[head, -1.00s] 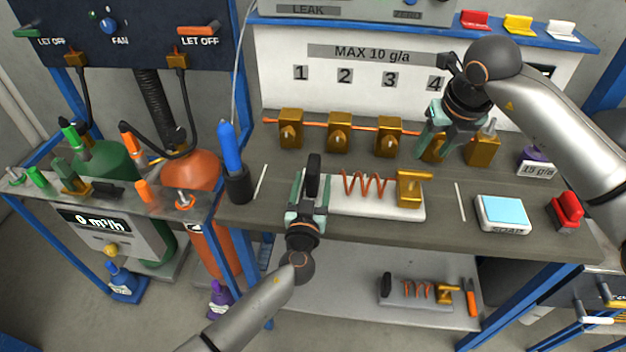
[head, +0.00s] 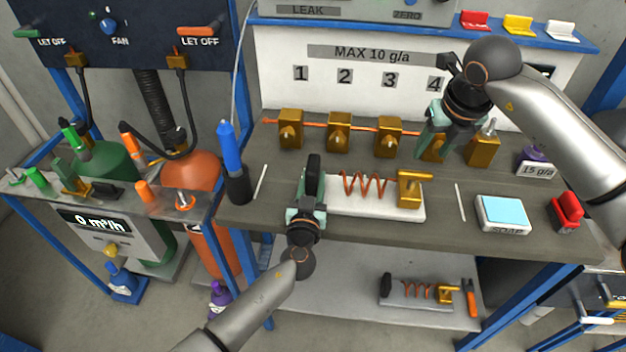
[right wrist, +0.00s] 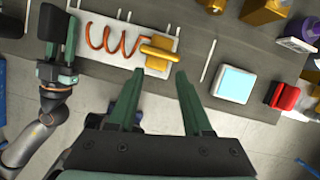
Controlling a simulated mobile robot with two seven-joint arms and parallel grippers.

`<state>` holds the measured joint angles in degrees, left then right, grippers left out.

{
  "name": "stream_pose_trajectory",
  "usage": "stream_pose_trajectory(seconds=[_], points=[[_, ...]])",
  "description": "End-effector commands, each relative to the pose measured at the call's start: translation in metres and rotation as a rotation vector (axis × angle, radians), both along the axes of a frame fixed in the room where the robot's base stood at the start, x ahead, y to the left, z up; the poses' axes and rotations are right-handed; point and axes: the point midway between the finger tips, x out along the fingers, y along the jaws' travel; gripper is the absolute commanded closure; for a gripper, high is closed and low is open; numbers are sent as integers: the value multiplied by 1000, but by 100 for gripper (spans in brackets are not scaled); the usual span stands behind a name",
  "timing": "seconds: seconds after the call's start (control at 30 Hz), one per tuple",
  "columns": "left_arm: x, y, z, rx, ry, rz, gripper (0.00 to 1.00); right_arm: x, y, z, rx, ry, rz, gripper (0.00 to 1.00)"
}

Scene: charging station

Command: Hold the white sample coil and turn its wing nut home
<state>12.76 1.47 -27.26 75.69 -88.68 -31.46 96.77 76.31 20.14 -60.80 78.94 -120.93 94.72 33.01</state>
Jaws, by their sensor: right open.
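The white sample coil (head: 385,209) lies on the bench: a white base with a copper spiral (head: 365,185), a black upright grip (head: 313,172) at its left end and a brass wing nut fitting (head: 412,190) at its right end. My left gripper (head: 312,190) is at the black grip with a finger on either side, seemingly shut on it. My right gripper (head: 432,150) is raised above the back of the bench, open and empty. In the right wrist view its fingers (right wrist: 155,85) spread below the fitting (right wrist: 155,52), apart from it.
Brass blocks (head: 339,135) on a copper line stand behind the coil, numbered on the panel. A blue-topped pen-like tool (head: 231,150) stands left. Another coil (head: 420,292) lies on the lower shelf.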

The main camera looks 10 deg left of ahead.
Motion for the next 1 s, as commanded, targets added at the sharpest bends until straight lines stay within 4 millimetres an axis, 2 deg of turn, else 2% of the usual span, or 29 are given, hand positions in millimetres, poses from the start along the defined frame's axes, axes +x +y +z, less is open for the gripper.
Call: stream_pose_trajectory(seconds=[0.1,0.73,0.87,1.0], points=[[0,0,0,0,0,0,100,0,0,0,0,0,0,50],[0,0,0,1,1,0,100,1,0,0,-3,3,8,48],[0,0,0,1,1,0,100,6,-3,0,-21,23,63,48],[0,0,0,1,1,0,100,17,-9,1,-51,65,193,48]])
